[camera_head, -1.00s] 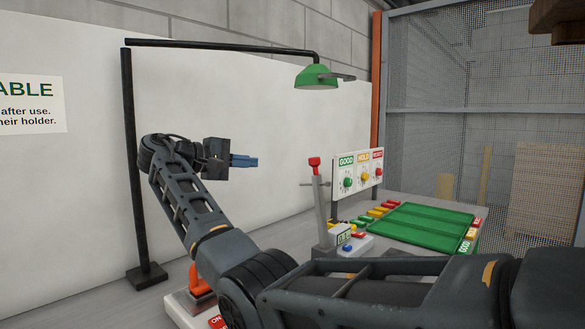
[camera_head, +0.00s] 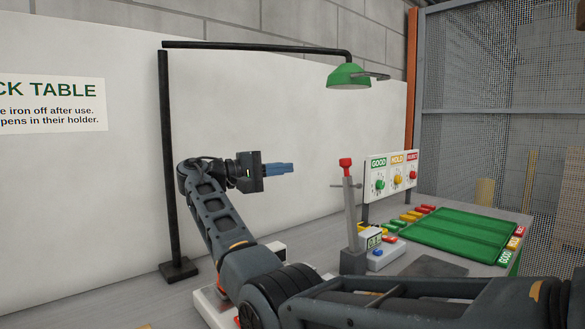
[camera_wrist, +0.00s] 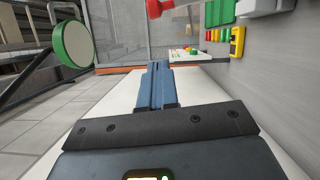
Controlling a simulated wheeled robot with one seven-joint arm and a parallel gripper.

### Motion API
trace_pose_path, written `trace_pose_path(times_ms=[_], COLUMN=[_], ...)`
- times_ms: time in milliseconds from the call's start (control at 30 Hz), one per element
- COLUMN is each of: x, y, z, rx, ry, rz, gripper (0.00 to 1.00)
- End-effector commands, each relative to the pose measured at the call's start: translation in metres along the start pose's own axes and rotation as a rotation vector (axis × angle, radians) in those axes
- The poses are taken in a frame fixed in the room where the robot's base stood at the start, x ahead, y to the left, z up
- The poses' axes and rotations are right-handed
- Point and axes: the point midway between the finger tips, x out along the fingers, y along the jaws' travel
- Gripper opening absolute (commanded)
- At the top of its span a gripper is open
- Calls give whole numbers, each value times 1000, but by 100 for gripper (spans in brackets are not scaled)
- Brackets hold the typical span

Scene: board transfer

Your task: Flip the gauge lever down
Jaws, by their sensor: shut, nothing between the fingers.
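The gauge stand (camera_head: 352,215) is a grey upright post on the table with a red-knobbed lever (camera_head: 346,163) at its top. The lever points up, with a thin cross bar just below the knob. The red knob also shows at the top edge of the wrist view (camera_wrist: 159,8). My gripper (camera_head: 291,168) has blue fingers shut together, with nothing between them. It points right, at about the knob's height in the head view, and appears left of the knob without touching it. The closed fingers show in the wrist view (camera_wrist: 157,66).
A small display box (camera_head: 378,254) stands beside the post. A GOOD/HOLD/REJECT panel (camera_head: 391,175) and a green mat (camera_head: 460,232) with coloured blocks lie beyond. A green lamp (camera_head: 348,77) hangs overhead on a black pole (camera_head: 169,160). Mesh fencing (camera_head: 490,140) stands at the right.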

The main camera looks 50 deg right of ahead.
Motion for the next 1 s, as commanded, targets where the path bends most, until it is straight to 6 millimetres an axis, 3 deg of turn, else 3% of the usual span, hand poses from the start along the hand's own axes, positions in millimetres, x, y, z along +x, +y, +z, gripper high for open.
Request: trace_pose_path(times_ms=[400,700,1000], x=[83,104,109], y=[1,0,0], z=[1,24,29], rx=[-1,-1,-2], ry=[-2,0,0], rz=[-1,0,0], gripper=[0,0,0])
